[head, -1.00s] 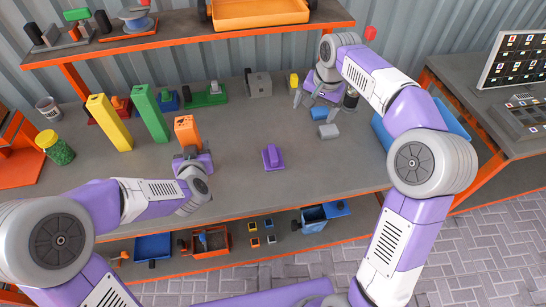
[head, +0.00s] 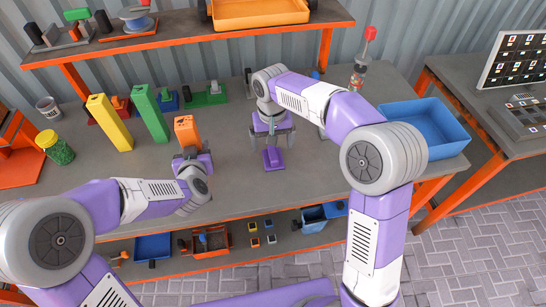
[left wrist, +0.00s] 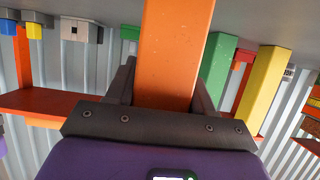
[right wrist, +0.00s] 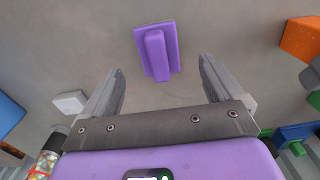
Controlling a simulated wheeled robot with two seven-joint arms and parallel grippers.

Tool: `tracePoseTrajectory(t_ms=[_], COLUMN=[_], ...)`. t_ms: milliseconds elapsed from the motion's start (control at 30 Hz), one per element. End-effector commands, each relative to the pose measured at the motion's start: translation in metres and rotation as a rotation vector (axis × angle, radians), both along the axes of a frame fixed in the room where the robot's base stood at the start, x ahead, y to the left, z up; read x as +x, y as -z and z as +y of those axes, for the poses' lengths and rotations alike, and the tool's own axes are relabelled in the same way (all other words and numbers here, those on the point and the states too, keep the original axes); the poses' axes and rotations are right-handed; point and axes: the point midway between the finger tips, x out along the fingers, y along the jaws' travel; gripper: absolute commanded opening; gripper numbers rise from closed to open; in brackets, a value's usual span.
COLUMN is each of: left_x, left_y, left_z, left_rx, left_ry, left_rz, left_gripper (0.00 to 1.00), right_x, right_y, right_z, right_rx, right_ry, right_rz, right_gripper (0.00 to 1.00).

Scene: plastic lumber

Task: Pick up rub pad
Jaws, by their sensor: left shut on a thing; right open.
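The rub pad, a purple block with a raised purple grip (head: 272,159), lies on the grey table near the middle. It also shows in the right wrist view (right wrist: 157,52), ahead of the fingertips and between their lines. My right gripper (head: 270,137) is open and empty, just behind and above the pad in the head view; in its wrist view the two fingers (right wrist: 160,82) stand wide apart. My left gripper (head: 188,154) is shut on an orange block (head: 186,130), which stands upright; the block fills the space between the fingers in the left wrist view (left wrist: 172,60).
Yellow (head: 108,123) and green (head: 150,114) posts stand left of the orange block. A jar of green bits (head: 55,148) is at the left. A blue bin (head: 425,125) is at the right. The table around the pad is largely clear.

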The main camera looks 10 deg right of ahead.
Motion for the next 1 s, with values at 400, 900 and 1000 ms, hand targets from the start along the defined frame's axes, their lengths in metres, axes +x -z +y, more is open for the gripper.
tracePoseTrajectory(t_ms=[400, 900, 1000], left_x=[0.000, 0.000, 0.000], left_y=[0.000, 0.000, 0.000], left_z=[0.000, 0.000, 0.000], left_rx=[0.000, 0.000, 0.000], left_ry=[0.001, 0.001, 0.001], left_rz=[-0.001, -0.001, -0.001], left_gripper=[0.01, 0.01, 0.01], right_x=[0.002, 0.002, 0.002], right_y=[0.049, 0.054, 0.054], right_z=[-0.003, -0.003, -0.003], right_rx=[-0.001, 0.000, 0.000], right_ry=[0.001, 0.001, 0.001], right_rz=[0.002, -0.001, -0.001], right_gripper=[0.94, 0.65, 0.49])
